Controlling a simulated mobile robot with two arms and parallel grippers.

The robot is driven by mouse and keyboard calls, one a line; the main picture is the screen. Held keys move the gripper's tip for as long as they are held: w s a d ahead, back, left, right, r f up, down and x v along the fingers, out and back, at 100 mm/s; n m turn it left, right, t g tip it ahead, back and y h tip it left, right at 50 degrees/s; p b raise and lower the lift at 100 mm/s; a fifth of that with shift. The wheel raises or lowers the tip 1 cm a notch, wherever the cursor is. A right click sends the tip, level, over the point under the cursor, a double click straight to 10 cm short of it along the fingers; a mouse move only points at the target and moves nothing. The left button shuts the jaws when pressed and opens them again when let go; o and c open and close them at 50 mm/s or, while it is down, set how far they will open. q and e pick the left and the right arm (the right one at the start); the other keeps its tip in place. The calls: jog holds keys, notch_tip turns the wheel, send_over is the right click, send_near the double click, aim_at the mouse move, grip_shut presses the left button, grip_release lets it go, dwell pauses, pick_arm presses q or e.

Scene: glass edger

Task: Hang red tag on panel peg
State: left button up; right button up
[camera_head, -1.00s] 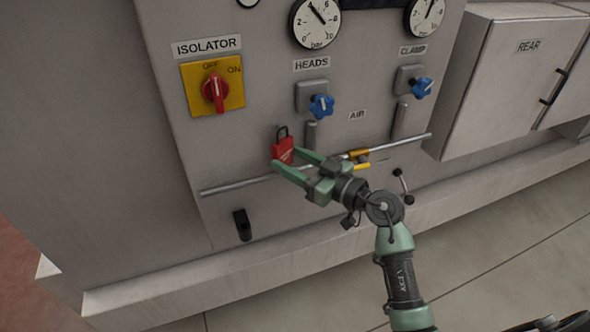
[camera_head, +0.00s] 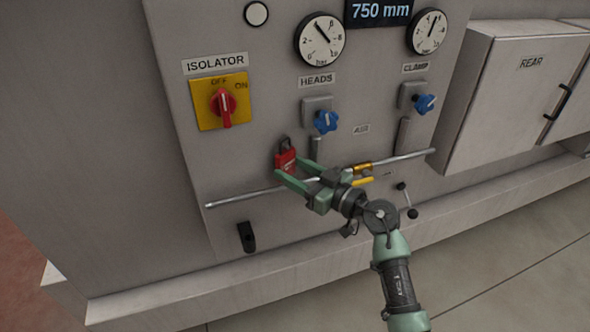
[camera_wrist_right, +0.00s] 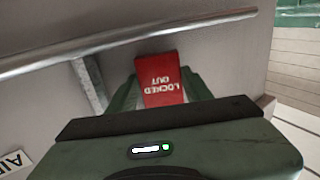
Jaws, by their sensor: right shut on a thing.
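The red tag (camera_head: 285,160) has a dark loop on top and hangs roughly upright in front of the grey panel, below and right of the isolator switch. My right gripper (camera_head: 289,167) is shut on its red body, a finger on each side. In the right wrist view the tag (camera_wrist_right: 162,82) reads "LOCKED OUT", upside down, between the fingers. A short black fitting (camera_head: 247,237) sticks out low on the panel, below and left of the tag; I cannot tell whether it is the peg. My left gripper is not in view.
A thin metal rail (camera_head: 240,199) crosses the panel behind my right gripper. The yellow isolator plate (camera_head: 207,116) with its red knob is up and left. Blue knobs (camera_head: 326,122) and gauges (camera_head: 320,41) are above. A grey cabinet (camera_head: 500,95) stands at the right.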

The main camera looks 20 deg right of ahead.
jog(key=shift+f, duration=0.2)
jog(key=o, duration=1.6)
jog(key=shift+c, duration=0.2)
jog(key=shift+s+a+r, duration=0.1)
